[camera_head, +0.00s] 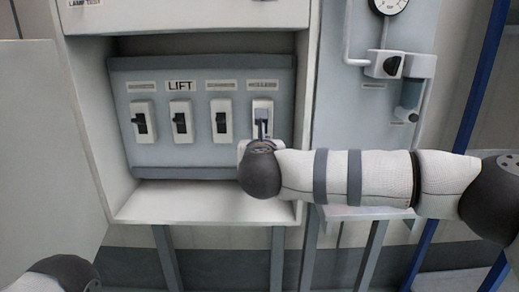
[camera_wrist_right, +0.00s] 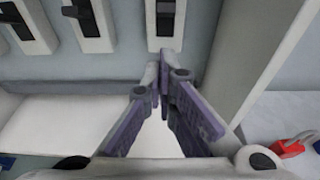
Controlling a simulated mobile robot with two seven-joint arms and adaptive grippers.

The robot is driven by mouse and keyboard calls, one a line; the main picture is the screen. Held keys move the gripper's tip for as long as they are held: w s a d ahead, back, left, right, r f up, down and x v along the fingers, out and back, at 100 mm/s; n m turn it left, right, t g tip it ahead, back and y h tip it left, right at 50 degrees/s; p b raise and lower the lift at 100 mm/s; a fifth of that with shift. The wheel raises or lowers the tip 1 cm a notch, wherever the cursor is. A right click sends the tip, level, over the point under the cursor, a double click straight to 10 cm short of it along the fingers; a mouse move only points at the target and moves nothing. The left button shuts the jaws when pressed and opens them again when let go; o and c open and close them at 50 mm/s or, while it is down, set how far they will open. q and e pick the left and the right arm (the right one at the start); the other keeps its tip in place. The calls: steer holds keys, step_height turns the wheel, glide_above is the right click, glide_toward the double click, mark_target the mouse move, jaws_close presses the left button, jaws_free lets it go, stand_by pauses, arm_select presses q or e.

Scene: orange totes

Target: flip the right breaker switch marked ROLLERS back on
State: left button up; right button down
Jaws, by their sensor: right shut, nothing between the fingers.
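A grey breaker panel (camera_head: 196,153) sits in a white cabinet recess with several switches in a row. The rightmost switch (camera_head: 257,104) has a white plate and a small label above it, too blurred to read. It shows at the top of the right wrist view (camera_wrist_right: 165,38), its dark lever cut by the frame edge. My right gripper (camera_head: 262,128) is shut and empty, its fingertips (camera_wrist_right: 160,66) at the lower part of this switch. I cannot tell whether they touch the lever, or its exact position. My left gripper is out of view.
The neighbouring switch (camera_head: 221,136) is close on the left; the second one (camera_head: 181,136) is marked LIFT. The cabinet's right wall (camera_head: 303,95) is close to my right gripper. A white ledge (camera_head: 190,203) lies below. A red padlock-like thing (camera_wrist_right: 289,149) is at lower right.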

steer(key=shift+s+r, duration=1.55)
steer(key=shift+r, duration=0.2)
